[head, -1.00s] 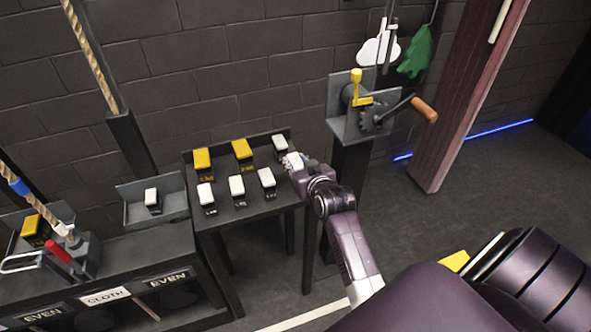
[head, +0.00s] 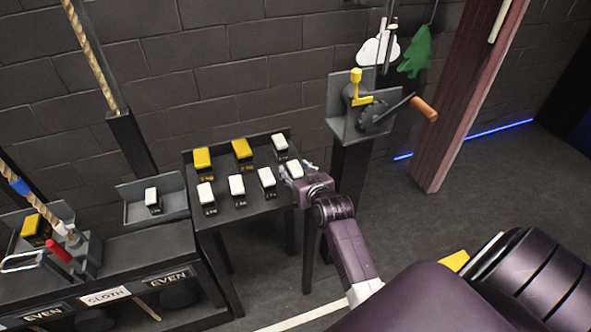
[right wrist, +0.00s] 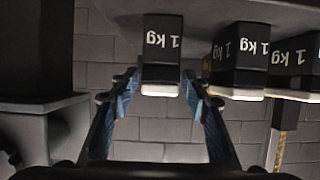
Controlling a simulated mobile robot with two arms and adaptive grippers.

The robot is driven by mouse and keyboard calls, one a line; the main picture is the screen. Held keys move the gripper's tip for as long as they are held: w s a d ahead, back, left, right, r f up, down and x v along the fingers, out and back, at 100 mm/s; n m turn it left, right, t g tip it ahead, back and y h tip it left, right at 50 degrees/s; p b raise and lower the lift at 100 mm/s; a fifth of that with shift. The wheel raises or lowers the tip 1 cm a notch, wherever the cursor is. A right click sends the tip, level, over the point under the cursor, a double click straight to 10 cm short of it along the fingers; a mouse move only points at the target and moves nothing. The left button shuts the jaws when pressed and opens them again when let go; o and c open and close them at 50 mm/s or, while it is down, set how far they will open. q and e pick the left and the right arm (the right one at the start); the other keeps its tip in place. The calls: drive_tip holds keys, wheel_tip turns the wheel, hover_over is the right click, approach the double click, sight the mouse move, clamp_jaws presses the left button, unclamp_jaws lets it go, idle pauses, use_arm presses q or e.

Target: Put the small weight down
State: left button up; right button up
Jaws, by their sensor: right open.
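A small white-topped weight (head: 294,170) stands at the right end of the front row on the dark weight table. In the right wrist view, where things appear upside down, this black weight (right wrist: 162,50) is marked 1 kg and its base meets the table surface. My right gripper (head: 300,172) is at this weight. In the right wrist view the gripper (right wrist: 158,85) is open, its fingers to either side of the weight with a gap on each side. My left gripper is not in view.
Other white-topped weights (head: 236,186) and yellow-topped weights (head: 242,149) stand on the weight table (head: 240,212). Another weight (head: 152,198) sits in a grey tray on the left. A crank stand (head: 345,125) with a wooden handle rises close behind my right arm.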

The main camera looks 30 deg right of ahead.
drive_tip(key=shift+r, duration=0.1)
drive_tip(key=v, duration=1.2)
drive_tip(key=shift+b, duration=0.3)
drive_tip(key=s+a+f+n+g+y, duration=0.1)
drive_tip(key=a+f+g, duration=0.15)
drive_tip(key=f, duration=0.75)
drive_tip(key=s+a+f+g+y, duration=0.1)
drive_tip(key=a+f, duration=0.2)
drive_tip(key=f, duration=0.7)
drive_tip(key=s+a+f+n+g, duration=0.1)
drive_tip(key=s+a+f, duration=0.15)
drive_tip(key=f, duration=0.25)
drive_tip(key=s+a+f+g+y, duration=0.1)
drive_tip(key=s+f, duration=0.3)
drive_tip(key=f, duration=0.2)
drive_tip(key=s+a+f+n+g, duration=0.1)
drive_tip(key=s+a+f, duration=0.15)
drive_tip(key=f, duration=0.25)
drive_tip(key=s+f+g, duration=0.1)
drive_tip(key=s+f, duration=0.4)
drive_tip(key=s, duration=0.5)
drive_tip(key=s+f+n+g, duration=0.1)
drive_tip(key=s+f+g, duration=0.1)
drive_tip(key=s+f, duration=0.4)
drive_tip(key=s+f+n+g, duration=0.1)
drive_tip(key=s+f, duration=0.5)
drive_tip(key=s, duration=0.8)
drive_tip(key=shift+s+g, duration=0.35)
drive_tip(key=shift+g, duration=0.4)
